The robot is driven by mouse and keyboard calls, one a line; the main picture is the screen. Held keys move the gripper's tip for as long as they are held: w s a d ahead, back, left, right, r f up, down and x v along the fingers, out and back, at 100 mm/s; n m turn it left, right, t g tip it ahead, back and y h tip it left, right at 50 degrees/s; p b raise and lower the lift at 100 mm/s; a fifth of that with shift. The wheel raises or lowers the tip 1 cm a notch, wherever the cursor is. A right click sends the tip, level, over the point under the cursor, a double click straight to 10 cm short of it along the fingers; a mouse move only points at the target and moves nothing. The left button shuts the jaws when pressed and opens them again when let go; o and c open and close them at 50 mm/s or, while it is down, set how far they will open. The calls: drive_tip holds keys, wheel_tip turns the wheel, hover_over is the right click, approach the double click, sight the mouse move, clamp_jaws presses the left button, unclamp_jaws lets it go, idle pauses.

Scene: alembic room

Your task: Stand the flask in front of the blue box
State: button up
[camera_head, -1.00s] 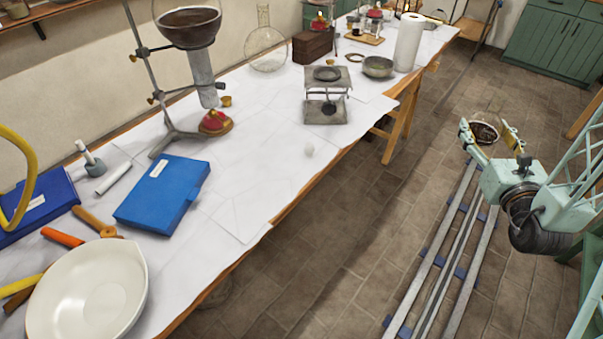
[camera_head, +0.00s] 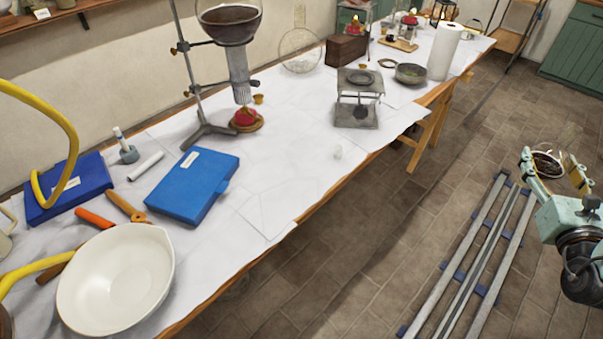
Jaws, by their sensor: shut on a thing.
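My gripper (camera_head: 552,172) is at the far right, over the floor and well away from the table. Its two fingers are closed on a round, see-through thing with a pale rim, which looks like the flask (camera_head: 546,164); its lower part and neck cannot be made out. The blue box (camera_head: 193,187) lies flat on the table at the left, with a white label on top. Another blue case (camera_head: 88,174) lies further left, behind a yellow hose.
A white bowl (camera_head: 115,280) stands at the table's near left. Left of centre is a stand (camera_head: 185,75) with a glass vessel (camera_head: 229,22) over a red burner (camera_head: 245,117). The cloth right of the box is clear.

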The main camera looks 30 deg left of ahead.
drive_tip(key=s+a+f+n+g+y+p, duration=0.1)
drive_tip(key=s+a+f+n+g+y, duration=0.15)
drive_tip(key=a, duration=0.65)
drive_tip(key=s+a+f+n+g+y+p, duration=0.15)
drive_tip(key=a+y, duration=0.25)
drive_tip(key=a, duration=0.5)
drive_tip(key=s+a+f+n+g+y+p, duration=0.1)
drive_tip(key=a+n+g+y, duration=0.15)
drive_tip(key=a, duration=0.65)
drive_tip(key=s+a+f+n+g+y+p, duration=0.1)
drive_tip(key=s+a+n+g, duration=0.1)
drive_tip(key=s+a, duration=0.4)
drive_tip(key=s+a+f+n+g+y+p, duration=0.1)
drive_tip(key=s+a+f+n+g, duration=0.1)
drive_tip(key=s+a+g, duration=0.3)
drive_tip(key=s+a+f+n+g+y+p, duration=0.1)
drive_tip(key=s+a+f+n+g, duration=0.1)
drive_tip(key=s+a+n+g, duration=0.2)
drive_tip(key=s+a, duration=0.3)
drive_tip(key=a, duration=0.2)
drive_tip(key=shift+s+a+f+y, duration=0.15)
drive_tip(key=shift+s+f+y, duration=0.1)
drive_tip(key=shift+y, duration=0.15)
